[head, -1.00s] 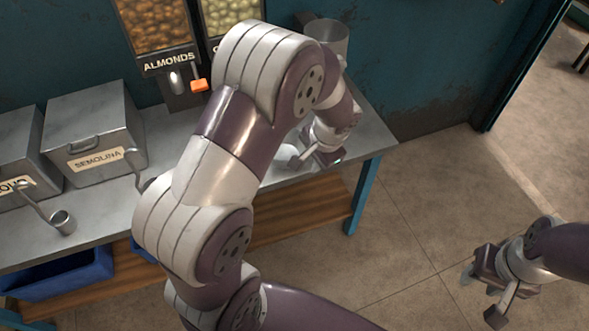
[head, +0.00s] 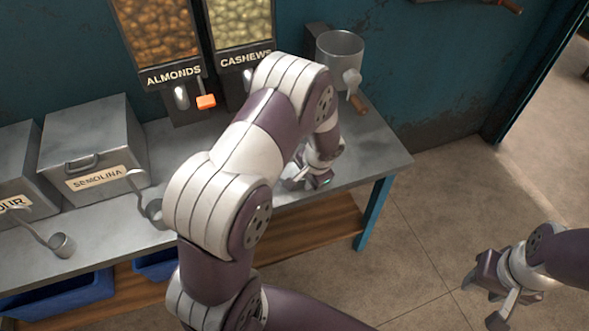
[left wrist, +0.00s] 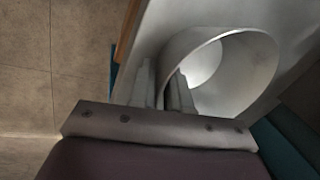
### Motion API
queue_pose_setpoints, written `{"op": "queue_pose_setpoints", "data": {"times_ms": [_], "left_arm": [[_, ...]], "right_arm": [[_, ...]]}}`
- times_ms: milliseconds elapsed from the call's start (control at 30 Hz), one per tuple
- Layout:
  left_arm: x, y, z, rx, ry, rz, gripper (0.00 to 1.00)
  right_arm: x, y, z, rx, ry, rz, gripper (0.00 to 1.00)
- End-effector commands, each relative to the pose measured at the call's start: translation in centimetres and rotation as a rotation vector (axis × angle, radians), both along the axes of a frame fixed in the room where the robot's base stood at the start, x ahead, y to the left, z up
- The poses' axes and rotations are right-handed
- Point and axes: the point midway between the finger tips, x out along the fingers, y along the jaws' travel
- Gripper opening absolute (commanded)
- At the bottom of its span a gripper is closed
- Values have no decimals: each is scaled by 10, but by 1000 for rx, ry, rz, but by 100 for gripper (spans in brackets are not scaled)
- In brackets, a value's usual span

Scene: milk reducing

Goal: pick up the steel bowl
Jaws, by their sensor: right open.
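The steel bowl (left wrist: 240,75) shows in the left wrist view as a large, smooth grey round opening at the upper right. My left gripper (left wrist: 164,80) has one finger outside the bowl's wall and one inside it. The fingers are close together, with the wall between them, and look shut on it. In the head view my left gripper (head: 310,181) is low over the right end of the metal bench (head: 385,160); my arm hides most of the bowl there. I cannot tell whether the bowl touches the bench. My right gripper (head: 492,298) is open and empty over the floor.
A steel hopper (head: 340,50) stands at the bench's back right. Dispensers for almonds (head: 160,40) and cashews (head: 240,25) hang on the wall. A semolina bin (head: 95,155) and metal scoops (head: 62,245) are on the left. Blue crates (head: 65,292) sit below.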

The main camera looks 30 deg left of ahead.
Motion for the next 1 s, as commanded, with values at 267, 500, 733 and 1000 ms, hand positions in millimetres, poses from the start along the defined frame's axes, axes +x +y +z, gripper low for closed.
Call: {"op": "queue_pose_setpoints", "data": {"times_ms": [267,500,733,1000], "left_arm": [[0,0,0,0,0,0,0],[0,0,10,1,-1,-1,0],[2,-6,47,0,-3,-4,0],[14,-71,84,-1,-4,-6,0]], "right_arm": [[0,0,0,0,0,0,43],[0,0,3,0,0,0,43],[0,0,10,0,0,0,43],[0,0,11,0,0,0,43]]}}
